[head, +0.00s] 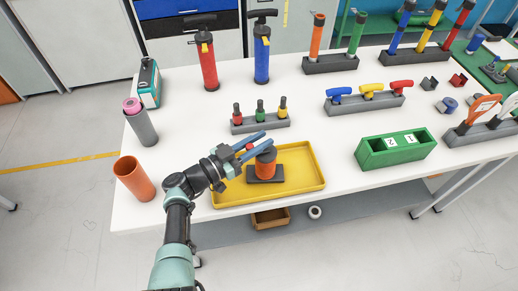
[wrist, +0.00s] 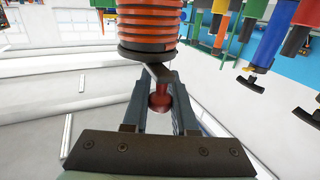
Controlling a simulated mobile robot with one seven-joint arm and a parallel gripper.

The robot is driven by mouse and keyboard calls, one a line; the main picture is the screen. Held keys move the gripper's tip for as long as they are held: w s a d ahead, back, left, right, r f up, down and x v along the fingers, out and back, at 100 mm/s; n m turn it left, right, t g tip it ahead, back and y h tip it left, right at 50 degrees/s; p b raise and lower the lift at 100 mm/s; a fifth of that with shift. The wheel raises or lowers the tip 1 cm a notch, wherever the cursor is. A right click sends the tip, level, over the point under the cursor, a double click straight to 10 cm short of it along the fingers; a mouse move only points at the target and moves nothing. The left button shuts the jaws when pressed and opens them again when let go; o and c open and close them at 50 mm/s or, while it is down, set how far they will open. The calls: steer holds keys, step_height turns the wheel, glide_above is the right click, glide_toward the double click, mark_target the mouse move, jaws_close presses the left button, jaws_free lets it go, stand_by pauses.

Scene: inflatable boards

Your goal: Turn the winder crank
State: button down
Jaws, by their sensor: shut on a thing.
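The winder (head: 265,168) is an orange ribbed spool with a dark cap on a dark base, standing upright in a yellow tray (head: 312,178). In the wrist view the spool (wrist: 147,30) fills the top middle. Its crank is a short grey arm (wrist: 160,73) at the dark end of the spool, with a red knob (wrist: 159,103). My gripper (head: 265,141) reaches in from the left over the winder's top. It is shut on the red knob, which sits between the two fingers in the wrist view. The knob (head: 249,147) is partly hidden by the fingers in the head view.
A rack of three small coloured pieces (head: 262,124) stands just behind the tray. A green box (head: 396,153) is to the right. An orange cup (head: 135,178) and a grey cup (head: 143,128) stand at the left edge. Red (head: 208,62) and blue (head: 261,55) pumps stand behind.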

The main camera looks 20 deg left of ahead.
steer(key=shift+w+m+g+h+b, duration=0.1)
steer(key=shift+m+g+h+b, duration=0.35)
steer(key=shift+h+b, duration=0.2)
steer(key=c, duration=0.7)
jaws_free()
steer(key=shift+d, duration=0.1)
steer(key=v, duration=1.3)
steer(key=shift+p, duration=0.3)
